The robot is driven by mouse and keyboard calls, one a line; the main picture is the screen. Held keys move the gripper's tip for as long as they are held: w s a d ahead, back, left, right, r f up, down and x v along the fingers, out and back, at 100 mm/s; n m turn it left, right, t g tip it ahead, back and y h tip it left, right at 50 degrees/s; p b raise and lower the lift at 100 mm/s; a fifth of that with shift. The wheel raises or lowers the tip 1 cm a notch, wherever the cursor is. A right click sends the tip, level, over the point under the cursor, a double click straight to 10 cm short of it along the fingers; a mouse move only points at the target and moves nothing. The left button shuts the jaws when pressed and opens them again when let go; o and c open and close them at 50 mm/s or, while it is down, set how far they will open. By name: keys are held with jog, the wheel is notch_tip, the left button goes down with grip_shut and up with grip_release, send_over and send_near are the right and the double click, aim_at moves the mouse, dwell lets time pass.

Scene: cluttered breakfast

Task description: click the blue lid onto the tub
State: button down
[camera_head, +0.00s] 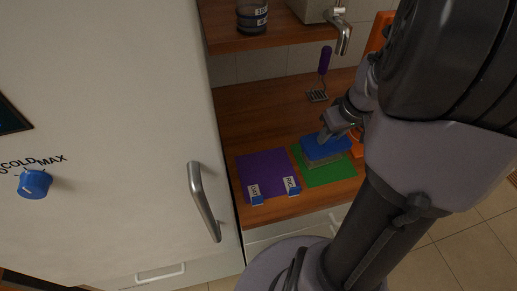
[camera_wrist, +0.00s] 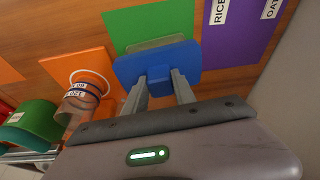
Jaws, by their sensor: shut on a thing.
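The blue lid (camera_head: 321,145) is over a grey, see-through tub (camera_head: 325,161) on the green mat (camera_head: 320,178). My gripper (camera_head: 335,134) comes down from the right onto the lid. In the wrist view my gripper (camera_wrist: 160,82) is shut on the raised block in the middle of the blue lid (camera_wrist: 130,68). The tub (camera_wrist: 158,43) shows only as a pale edge beyond the lid, over the green mat (camera_wrist: 130,27). The lid hides most of the tub, and I cannot tell whether the lid is seated or just above the rim.
A purple mat (camera_head: 268,170) with labelled blue tags lies left of the green mat. A clear labelled jar (camera_wrist: 85,97) stands on an orange mat (camera_wrist: 90,62), near a green container (camera_wrist: 32,120). A purple-handled utensil (camera_head: 324,62) is at the back. A white cabinet (camera_head: 110,120) walls the left.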

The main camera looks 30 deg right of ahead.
jog(key=shift+f, duration=0.4)
jog(key=shift+f+b, duration=0.35)
jog(key=shift+b, duration=0.3)
jog(key=c, duration=0.9)
grip_release()
jog(key=shift+c, duration=0.2)
jog(key=c, duration=0.3)
notch_tip(320, 180, up, 7)
jog(key=p, duration=0.5)
jog(key=shift+r+p, duration=0.15)
jog(key=shift+p, duration=0.25)
